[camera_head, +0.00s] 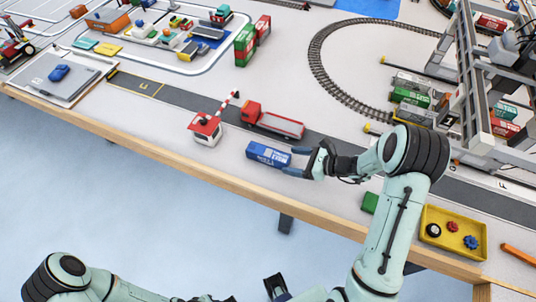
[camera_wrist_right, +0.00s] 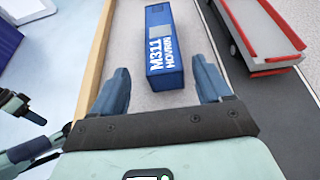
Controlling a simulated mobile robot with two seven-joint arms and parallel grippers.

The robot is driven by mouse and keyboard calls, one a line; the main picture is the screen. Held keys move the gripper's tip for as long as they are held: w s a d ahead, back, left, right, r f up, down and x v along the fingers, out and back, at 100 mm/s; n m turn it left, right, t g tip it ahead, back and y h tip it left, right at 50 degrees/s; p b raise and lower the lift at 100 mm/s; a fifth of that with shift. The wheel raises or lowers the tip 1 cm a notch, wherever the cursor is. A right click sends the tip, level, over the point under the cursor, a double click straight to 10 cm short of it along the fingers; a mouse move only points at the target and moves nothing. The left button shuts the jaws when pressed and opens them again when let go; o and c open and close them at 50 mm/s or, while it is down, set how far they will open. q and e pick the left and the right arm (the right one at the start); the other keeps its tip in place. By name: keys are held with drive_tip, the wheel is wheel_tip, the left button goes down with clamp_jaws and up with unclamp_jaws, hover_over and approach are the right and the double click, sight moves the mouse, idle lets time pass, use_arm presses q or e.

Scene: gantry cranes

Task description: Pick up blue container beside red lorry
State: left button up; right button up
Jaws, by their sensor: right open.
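The blue container (camera_head: 268,154) lies on the table near its front edge, just in front of the red lorry (camera_head: 272,121) with its pale, red-edged bed. My right gripper (camera_head: 292,161) is open at the container's right end. In the right wrist view, the blue container (camera_wrist_right: 164,46) with white lettering lies ahead, its near end between the spread blue fingertips (camera_wrist_right: 164,78), with gaps on both sides. The lorry (camera_wrist_right: 258,32) is to its right there. My left gripper (camera_head: 275,287) is partly visible low in the head view, its jaws unclear.
A red-roofed booth (camera_head: 206,129) with a striped barrier stands left of the container. A green block (camera_head: 370,202) and a yellow tray (camera_head: 454,215) of small parts lie to the right. The grey gantry crane (camera_head: 478,85) stands at the right. The wooden table edge (camera_head: 200,168) is close by.

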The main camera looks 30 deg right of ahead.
sight(279, 158)
drive_tip(key=shift+d+f+x, duration=0.1)
drive_tip(key=shift+d+x, duration=0.05)
drive_tip(key=shift+x, duration=1.4)
drive_tip(key=shift+d+f+x, duration=0.1)
drive_tip(key=shift+f+x, duration=0.05)
drive_tip(key=shift+x, duration=1.45)
drive_tip(key=shift+w+r, duration=0.1)
drive_tip(key=c, duration=1.1)
